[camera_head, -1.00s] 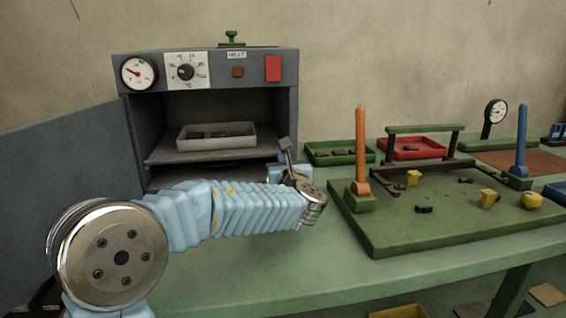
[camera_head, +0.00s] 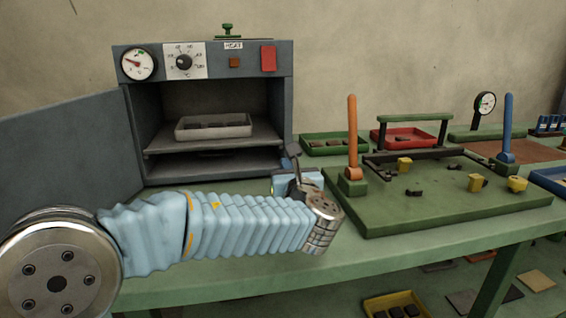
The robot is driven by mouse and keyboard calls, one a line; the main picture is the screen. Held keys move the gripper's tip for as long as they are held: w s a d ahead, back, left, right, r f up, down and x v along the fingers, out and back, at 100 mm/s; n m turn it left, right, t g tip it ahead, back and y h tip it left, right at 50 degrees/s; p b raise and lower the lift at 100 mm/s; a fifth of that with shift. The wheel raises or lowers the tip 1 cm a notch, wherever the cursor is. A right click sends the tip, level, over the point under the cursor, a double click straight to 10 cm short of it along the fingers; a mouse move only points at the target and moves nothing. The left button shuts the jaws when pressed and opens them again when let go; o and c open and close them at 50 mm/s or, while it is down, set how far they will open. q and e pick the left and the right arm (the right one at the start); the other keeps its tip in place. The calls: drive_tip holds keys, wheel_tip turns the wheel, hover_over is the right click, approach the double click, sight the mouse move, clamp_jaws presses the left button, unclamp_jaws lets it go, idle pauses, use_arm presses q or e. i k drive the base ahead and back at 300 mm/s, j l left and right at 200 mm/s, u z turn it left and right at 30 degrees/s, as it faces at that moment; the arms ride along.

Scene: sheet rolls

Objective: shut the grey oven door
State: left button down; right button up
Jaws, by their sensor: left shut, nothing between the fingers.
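The grey oven (camera_head: 205,61) stands at the back left of the green table. Its grey door (camera_head: 70,150) is swung wide open to the left. Inside, a light tray (camera_head: 213,127) with dark pieces sits on the upper shelf. My left arm, in a pale blue sleeve, comes in from the lower left and crosses in front of the oven. My left gripper (camera_head: 292,160) is near the oven's lower right front corner, apart from the door. It is shut and empty, partly hidden by the wrist. My right gripper is out of view.
A green board (camera_head: 430,213) with an orange post (camera_head: 352,135) and a blue post (camera_head: 507,125) lies right of my left wrist. Green (camera_head: 333,151) and red (camera_head: 376,134) trays stand behind it. A yellow crate (camera_head: 398,297) is below the table.

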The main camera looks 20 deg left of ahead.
sight(80, 150)
drive_tip(key=k+l, duration=0.8)
drive_tip(key=k, duration=0.05)
